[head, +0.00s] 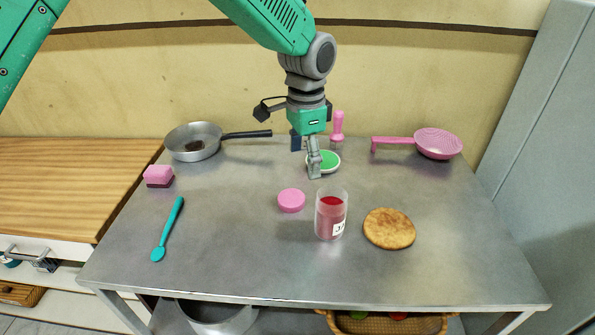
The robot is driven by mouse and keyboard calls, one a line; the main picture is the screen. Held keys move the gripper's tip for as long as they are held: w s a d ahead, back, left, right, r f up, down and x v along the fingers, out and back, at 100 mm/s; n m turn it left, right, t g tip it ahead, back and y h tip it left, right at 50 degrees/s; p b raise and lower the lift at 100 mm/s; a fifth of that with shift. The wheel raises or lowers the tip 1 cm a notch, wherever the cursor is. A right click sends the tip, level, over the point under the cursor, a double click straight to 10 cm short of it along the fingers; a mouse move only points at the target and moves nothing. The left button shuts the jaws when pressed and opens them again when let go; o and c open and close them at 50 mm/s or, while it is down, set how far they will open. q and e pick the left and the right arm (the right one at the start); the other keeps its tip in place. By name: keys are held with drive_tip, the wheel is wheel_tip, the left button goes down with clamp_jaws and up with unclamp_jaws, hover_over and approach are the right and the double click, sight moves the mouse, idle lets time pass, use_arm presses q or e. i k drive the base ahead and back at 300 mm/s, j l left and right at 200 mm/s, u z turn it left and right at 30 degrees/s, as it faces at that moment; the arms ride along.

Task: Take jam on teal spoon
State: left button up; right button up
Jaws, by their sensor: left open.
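The teal spoon (168,230) lies on the left part of the metal table, its bowl toward the front edge. The jam jar (331,214) stands upright near the table's middle, clear-walled and open at the top, with red jam inside and a white label. A pink round lid (291,200) lies just left of the jar. My left gripper (314,165) is open and points down behind the jar, apart from both jar and spoon. It partly covers a green and white round thing (329,160). My right gripper is not in view.
A flat brown bread (389,228) lies right of the jar. A pan (194,141), a pink sponge (158,175) and a pink strainer (438,143) sit around the metal table (230,270). A pink-handled tool (338,128) stands behind my gripper. The front middle is clear.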

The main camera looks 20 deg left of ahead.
sight(158, 252)
drive_tip(key=k, duration=1)
